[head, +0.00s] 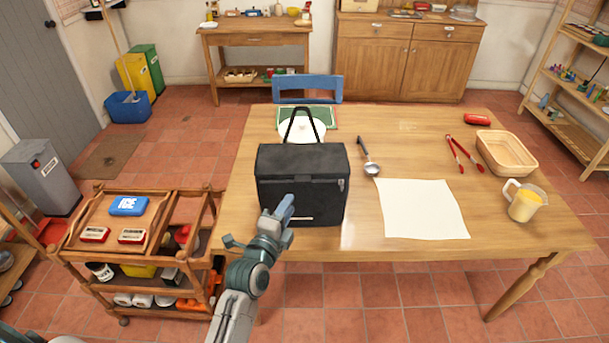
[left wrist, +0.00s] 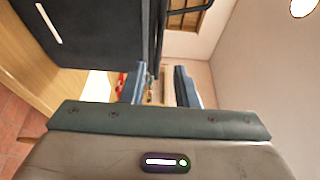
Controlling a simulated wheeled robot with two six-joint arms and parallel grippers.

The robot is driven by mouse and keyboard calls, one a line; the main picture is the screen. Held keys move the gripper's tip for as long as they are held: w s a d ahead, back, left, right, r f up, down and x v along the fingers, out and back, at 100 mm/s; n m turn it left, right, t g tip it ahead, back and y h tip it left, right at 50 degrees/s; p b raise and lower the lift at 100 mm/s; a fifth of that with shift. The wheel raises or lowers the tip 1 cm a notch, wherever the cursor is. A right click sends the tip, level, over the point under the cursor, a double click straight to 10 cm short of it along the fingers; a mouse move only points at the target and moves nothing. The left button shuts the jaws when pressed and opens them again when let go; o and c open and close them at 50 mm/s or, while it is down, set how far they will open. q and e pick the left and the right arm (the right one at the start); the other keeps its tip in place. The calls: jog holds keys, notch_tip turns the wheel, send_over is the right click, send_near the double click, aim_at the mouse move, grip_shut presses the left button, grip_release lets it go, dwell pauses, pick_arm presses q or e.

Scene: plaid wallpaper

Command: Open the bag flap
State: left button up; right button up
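A black bag (head: 322,190) stands upright on the wooden table (head: 420,150), with its handle loop raised above the top. Its flap (head: 303,158) lies down over the top and looks closed. The bag also shows in the left wrist view (left wrist: 95,45), at upper left, beside the fingers. My left gripper (head: 284,207) is in front of the bag's lower front, left of its middle. In the left wrist view its two fingers (left wrist: 160,85) stand apart with nothing between them. I cannot tell whether it touches the bag. My right gripper is not in view.
A white sheet (head: 422,208), a ladle (head: 370,160), red tongs (head: 463,153), a basket (head: 507,152) and a pitcher (head: 524,203) lie right of the bag. A white plate (head: 290,128) is behind it. A wooden cart (head: 105,245) stands left of the table.

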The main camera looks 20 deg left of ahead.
aim_at(302, 182)
pick_arm(q)
jog(key=w+p, duration=0.1)
jog(key=w, duration=0.2)
jog(key=w+p, duration=0.1)
jog(key=w, duration=0.2)
jog(key=w+p, duration=0.1)
jog(key=w, duration=0.1)
jog(key=shift+w+d, duration=0.3)
jog(key=shift+w, duration=0.45)
jog(key=shift+f, duration=0.1)
grip_shut()
